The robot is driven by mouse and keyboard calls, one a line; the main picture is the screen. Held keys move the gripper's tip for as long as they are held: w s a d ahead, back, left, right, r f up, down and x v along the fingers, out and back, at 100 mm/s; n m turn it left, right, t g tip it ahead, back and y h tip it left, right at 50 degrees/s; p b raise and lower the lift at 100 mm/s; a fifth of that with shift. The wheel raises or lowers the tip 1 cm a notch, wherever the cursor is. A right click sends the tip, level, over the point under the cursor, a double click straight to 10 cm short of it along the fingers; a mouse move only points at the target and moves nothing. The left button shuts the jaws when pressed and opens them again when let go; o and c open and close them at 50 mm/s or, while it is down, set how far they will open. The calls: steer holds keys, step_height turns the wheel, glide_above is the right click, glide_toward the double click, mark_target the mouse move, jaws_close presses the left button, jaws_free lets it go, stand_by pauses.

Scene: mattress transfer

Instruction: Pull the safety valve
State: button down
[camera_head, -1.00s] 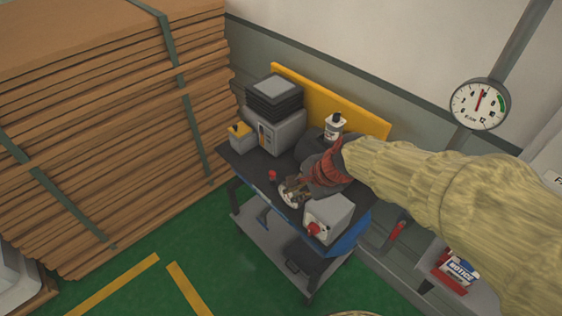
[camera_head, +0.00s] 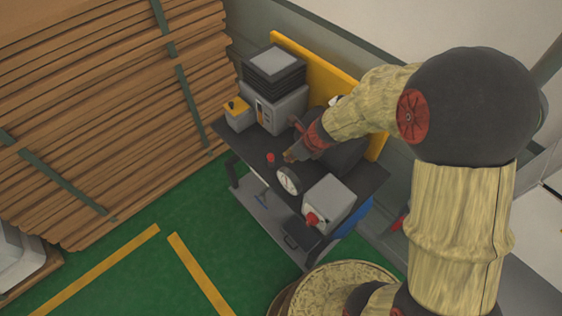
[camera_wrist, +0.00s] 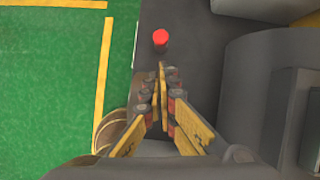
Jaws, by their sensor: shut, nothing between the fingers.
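A small red knob (camera_head: 270,158) stands upright on the dark top of the cart (camera_head: 378,178), near its front edge; it seems to be the safety valve. It also shows in the wrist view (camera_wrist: 160,38), just ahead of my fingertips. My gripper (camera_head: 288,157) is just right of the knob and apart from it. In the wrist view my gripper (camera_wrist: 161,72) is shut and empty, with its yellow fingertips together. A round white gauge (camera_head: 288,180) sits in front of my gripper. My arm and gripper hide part of the cart top behind them.
A grey box (camera_head: 328,199) with a red button (camera_head: 311,219) stands right of the gauge. A larger grey machine (camera_head: 276,106) and a small yellow-topped box (camera_head: 237,112) stand at the back left. Stacked boards (camera_head: 100,110) fill the left. Green floor (camera_head: 150,270) lies open in front.

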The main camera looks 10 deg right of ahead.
mark_target(271, 158)
steer(key=b+x, duration=0.3)
steer(key=x, duration=0.7)
steer(key=shift+s+b, duration=0.1)
steer(key=shift+b, duration=0.25)
steer(key=shift+r, duration=0.1)
